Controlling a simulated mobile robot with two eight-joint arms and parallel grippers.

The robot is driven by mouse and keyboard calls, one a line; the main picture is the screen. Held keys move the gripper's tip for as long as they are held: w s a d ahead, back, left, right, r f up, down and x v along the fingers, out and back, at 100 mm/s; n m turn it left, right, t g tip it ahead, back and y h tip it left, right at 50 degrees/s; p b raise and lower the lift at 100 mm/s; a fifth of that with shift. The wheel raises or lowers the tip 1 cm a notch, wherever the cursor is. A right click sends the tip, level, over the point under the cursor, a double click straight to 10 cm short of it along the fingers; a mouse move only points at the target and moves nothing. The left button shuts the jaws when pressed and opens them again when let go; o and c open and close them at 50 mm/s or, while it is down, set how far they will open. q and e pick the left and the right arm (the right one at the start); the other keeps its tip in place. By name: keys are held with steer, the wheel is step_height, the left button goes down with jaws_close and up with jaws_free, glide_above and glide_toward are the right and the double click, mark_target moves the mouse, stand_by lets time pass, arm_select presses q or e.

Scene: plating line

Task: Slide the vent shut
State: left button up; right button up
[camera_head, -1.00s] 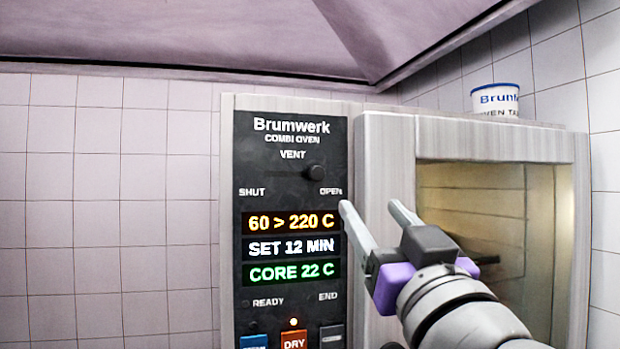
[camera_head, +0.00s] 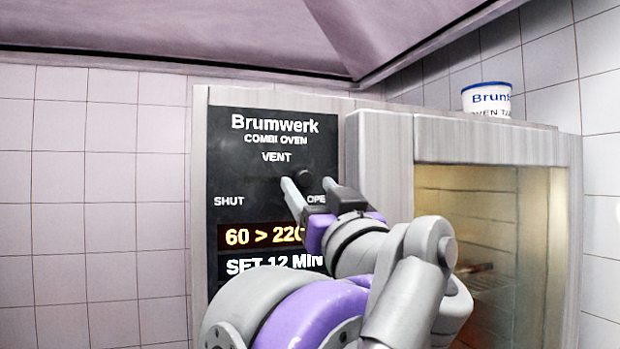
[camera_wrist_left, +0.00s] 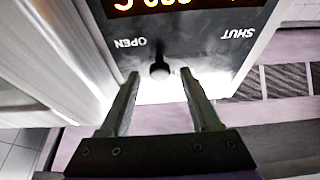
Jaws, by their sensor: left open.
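The vent slider is a dark round knob (camera_head: 304,180) on the black control panel (camera_head: 262,157) of the combi oven, under the word VENT. It stands at the OPEN end, right of the SHUT label. My left gripper (camera_head: 308,184) is open in front of it, one finger on each side of the knob as seen from the head. In the left wrist view, which shows the panel upside down, the knob (camera_wrist_left: 159,70) lies between the tips of the open left gripper (camera_wrist_left: 159,76). Contact cannot be told. My right gripper is not in view.
The oven's frame (camera_head: 380,150) juts out right of the panel, near my gripper. The glass-fronted chamber (camera_head: 470,215) is lit. A white tub (camera_head: 487,101) stands on top. A hood (camera_head: 200,30) hangs above. My left arm covers the lower panel.

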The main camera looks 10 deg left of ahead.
arm_select(q)
steer(key=shift+x, duration=1)
jaws_close()
steer(key=shift+s, duration=0.1)
stand_by(0.7)
